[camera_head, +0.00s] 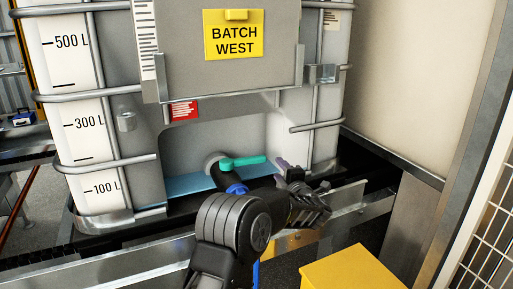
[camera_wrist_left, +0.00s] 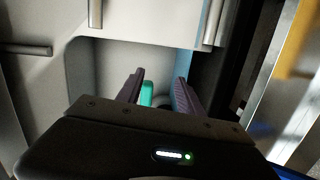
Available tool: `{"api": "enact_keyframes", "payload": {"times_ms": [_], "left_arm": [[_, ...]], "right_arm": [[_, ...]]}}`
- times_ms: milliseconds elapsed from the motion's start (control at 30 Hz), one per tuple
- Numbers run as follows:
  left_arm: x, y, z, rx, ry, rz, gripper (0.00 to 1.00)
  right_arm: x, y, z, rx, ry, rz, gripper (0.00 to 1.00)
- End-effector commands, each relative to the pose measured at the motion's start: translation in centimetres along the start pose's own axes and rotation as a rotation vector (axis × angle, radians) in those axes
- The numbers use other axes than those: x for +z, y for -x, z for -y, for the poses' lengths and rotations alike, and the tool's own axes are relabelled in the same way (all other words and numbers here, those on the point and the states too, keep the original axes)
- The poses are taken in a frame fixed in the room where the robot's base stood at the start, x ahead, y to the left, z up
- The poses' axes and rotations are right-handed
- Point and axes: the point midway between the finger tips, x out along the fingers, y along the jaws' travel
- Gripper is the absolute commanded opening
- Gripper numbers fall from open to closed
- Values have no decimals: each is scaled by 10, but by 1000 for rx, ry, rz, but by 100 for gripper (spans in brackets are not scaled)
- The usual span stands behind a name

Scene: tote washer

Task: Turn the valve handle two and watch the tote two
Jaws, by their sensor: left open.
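The tote (camera_head: 85,140) is a large white tank in a metal cage with a yellow "BATCH WEST" sign (camera_head: 233,34). Its teal valve handle (camera_head: 242,161) points right from a grey valve (camera_head: 214,163) in the recess low on the front. My left gripper (camera_head: 285,166) is open, its purple fingers just right of the handle's free end. In the left wrist view, the handle (camera_wrist_left: 147,94) shows in the gap between the fingers (camera_wrist_left: 160,78), closer to the left finger. I cannot tell whether they touch. My right gripper is not in view.
A metal rail (camera_head: 345,196) runs below the tote. A yellow box (camera_head: 352,270) stands at the lower right. A beige wall (camera_head: 420,75) and a wire mesh panel (camera_head: 490,220) close off the right side. A red label (camera_head: 184,111) is above the recess.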

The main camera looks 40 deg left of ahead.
Motion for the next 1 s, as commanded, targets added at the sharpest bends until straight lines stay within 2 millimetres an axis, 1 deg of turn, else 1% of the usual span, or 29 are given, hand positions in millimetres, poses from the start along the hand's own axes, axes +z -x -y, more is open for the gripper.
{"api": "enact_keyframes", "payload": {"times_ms": [33, 100, 167, 200, 267, 300, 333, 400, 767, 867, 1000], "left_arm": [[9, 5, -15, -6, -12, -25, 44], [12, 10, -14, -4, -14, -87, 44], [10, 14, -14, 6, -9, -151, 44], [6, 16, -14, 14, 2, -200, 44], [-6, 18, -10, 31, 27, -284, 44], [-18, 17, -6, 40, 51, -339, 44], [-25, 17, -9, 44, 74, -371, 44], [-34, 20, -10, 46, 96, -408, 44], [-36, 18, -11, 49, 98, -411, 44], [-39, 12, -11, 48, 97, -412, 44], [-46, -4, -12, 49, 96, -412, 44]], "right_arm": [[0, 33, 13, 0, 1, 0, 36], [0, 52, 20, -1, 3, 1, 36], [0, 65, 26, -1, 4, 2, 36], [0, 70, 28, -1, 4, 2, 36], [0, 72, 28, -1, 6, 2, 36], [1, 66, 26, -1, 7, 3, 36], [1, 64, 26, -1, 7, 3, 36], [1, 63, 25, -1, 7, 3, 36], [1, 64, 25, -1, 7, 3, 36], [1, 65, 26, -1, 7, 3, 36], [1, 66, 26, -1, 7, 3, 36]]}}
